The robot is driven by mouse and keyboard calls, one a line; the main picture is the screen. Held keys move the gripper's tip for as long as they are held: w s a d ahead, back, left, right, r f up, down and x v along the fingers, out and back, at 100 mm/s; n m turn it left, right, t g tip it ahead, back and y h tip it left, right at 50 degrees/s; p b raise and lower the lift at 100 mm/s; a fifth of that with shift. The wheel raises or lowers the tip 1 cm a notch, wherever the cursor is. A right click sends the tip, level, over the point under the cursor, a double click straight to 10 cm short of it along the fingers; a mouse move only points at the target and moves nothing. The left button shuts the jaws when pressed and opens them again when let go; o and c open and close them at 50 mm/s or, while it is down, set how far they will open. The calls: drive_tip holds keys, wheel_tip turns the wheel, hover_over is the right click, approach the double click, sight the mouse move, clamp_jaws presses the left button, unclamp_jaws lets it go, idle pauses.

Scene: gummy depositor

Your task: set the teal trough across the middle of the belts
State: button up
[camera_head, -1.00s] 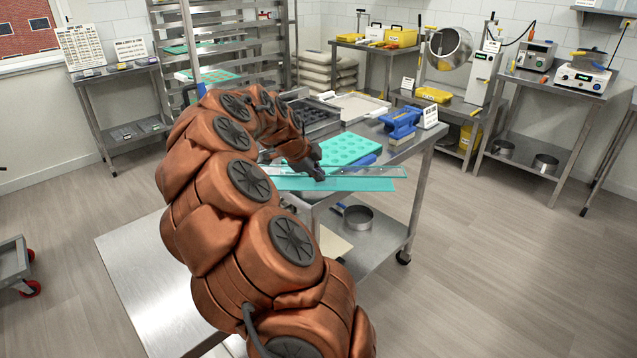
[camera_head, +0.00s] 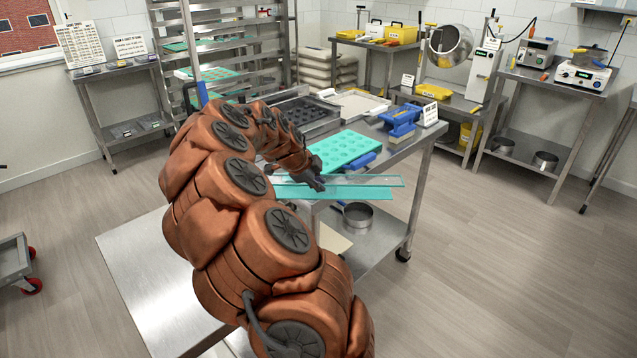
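The teal trough (camera_head: 368,193) is a long, narrow channel with a greyish inner face, lying left to right in the picture at the near edge of the steel table. My gripper (camera_head: 316,186) is at its left-middle part, with dark fingers closed on its rim as far as I can see. The trough looks nearly level and seems to be held out in front of the table edge; I cannot tell if it touches anything. Its left end is hidden behind my arm. I cannot make out the belts in this view; my arm covers part of the table.
A teal mould sheet (camera_head: 343,150) with round cavities lies on the table just behind the trough. A blue device (camera_head: 400,117) and a white sign (camera_head: 430,114) stand at the right corner. A dark tray (camera_head: 305,110) is farther back. A pot (camera_head: 358,214) sits on the lower shelf.

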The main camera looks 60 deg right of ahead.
drive_tip(key=shift+o, duration=1.4)
